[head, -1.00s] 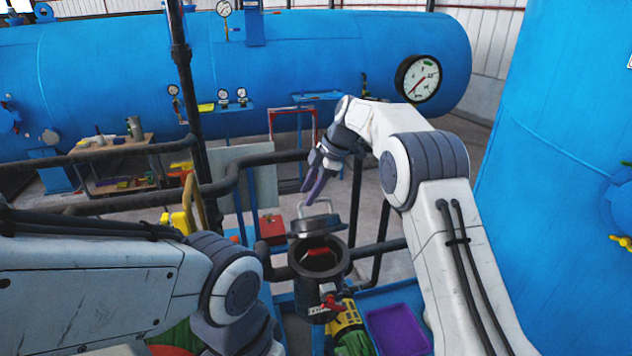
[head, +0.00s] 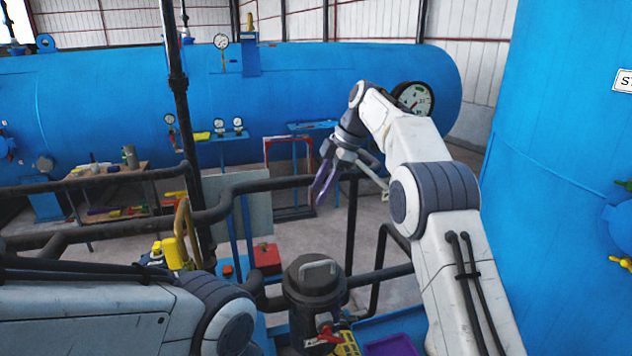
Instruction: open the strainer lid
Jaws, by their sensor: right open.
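The strainer (head: 298,312) is a dark upright pot in the lower middle of the head view. Its dark round lid (head: 300,275) lies over the top with a light grey bar handle (head: 320,267) upward, and the inside of the pot is hidden. My right gripper (head: 323,187), with purple fingers, is open and empty. It hangs above and behind the lid in the picture, apart from the handle. My left arm enters at the lower left, but its gripper is out of view.
Dark pipes (head: 262,186) run behind the strainer. A red box (head: 266,258) and a yellow item (head: 177,253) stand to its left. A purple tray (head: 392,346) lies at the lower right. A large blue tank (head: 560,130) bounds the right side.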

